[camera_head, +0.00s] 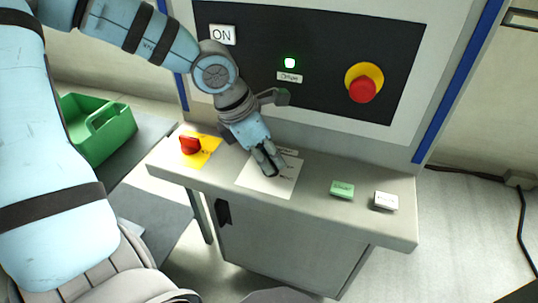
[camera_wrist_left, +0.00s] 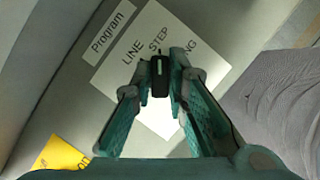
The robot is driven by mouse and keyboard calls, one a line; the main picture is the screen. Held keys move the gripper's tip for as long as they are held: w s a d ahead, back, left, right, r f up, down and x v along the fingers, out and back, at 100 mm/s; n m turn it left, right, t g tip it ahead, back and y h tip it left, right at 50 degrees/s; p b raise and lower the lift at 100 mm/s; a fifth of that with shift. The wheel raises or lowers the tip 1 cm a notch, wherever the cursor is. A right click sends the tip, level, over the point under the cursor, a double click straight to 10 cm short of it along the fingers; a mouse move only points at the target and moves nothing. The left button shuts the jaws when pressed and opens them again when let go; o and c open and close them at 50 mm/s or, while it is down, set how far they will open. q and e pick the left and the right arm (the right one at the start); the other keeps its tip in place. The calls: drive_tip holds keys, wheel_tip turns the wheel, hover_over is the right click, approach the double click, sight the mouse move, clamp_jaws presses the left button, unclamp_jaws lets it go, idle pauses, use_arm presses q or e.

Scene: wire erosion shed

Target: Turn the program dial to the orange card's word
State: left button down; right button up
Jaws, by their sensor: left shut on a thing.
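My left gripper (camera_head: 268,172) reaches down onto a white dial plate (camera_head: 284,184) on the machine's ledge. In the left wrist view my left gripper (camera_wrist_left: 160,82) is shut on the black program dial (camera_wrist_left: 160,72). Its fingers are on either side of the dial. A pale mark on the dial seems to face the word STEP. The plate (camera_wrist_left: 150,24) also shows LINE at left and a word ending in NG at right, partly hidden by a finger. A "Program" label (camera_wrist_left: 110,30) lies beside the plate. I cannot make out an orange card. My right gripper is not in view.
A red switch (camera_head: 190,145) sits on a yellow plate (camera_head: 209,151). A red emergency button (camera_head: 362,89) and a lit green lamp (camera_head: 289,63) are above. A green bin (camera_head: 104,132) stands left.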

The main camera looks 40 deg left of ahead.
use_arm(q)
drive_tip(key=shift+s+r+m+g+h+p, duration=0.15)
drive_tip(key=shift+m+g+h+p, duration=0.3)
drive_tip(key=shift+m+p, duration=1.05)
drive_tip(key=shift+m+g+p, duration=0.25)
drive_tip(key=shift+m+p, duration=0.45)
drive_tip(key=shift+w+f+m+g+h, duration=0.2)
drive_tip(key=shift+f+m+g+h, duration=0.15)
drive_tip(key=shift+m, duration=0.55)
drive_tip(key=shift+m+g+b, duration=0.35)
drive_tip(key=shift+m+b, duration=0.7)
drive_tip(key=shift+m, duration=0.05)
drive_tip(key=shift+m+h+b, duration=0.3)
drive_tip(key=shift+m+b, duration=0.25)
drive_tip(key=shift+m, duration=0.15)
drive_tip(key=shift+r+g, duration=0.1)
drive_tip(key=shift+g, duration=0.2)
drive_tip(key=c, duration=1.6)
unclamp_jaws()
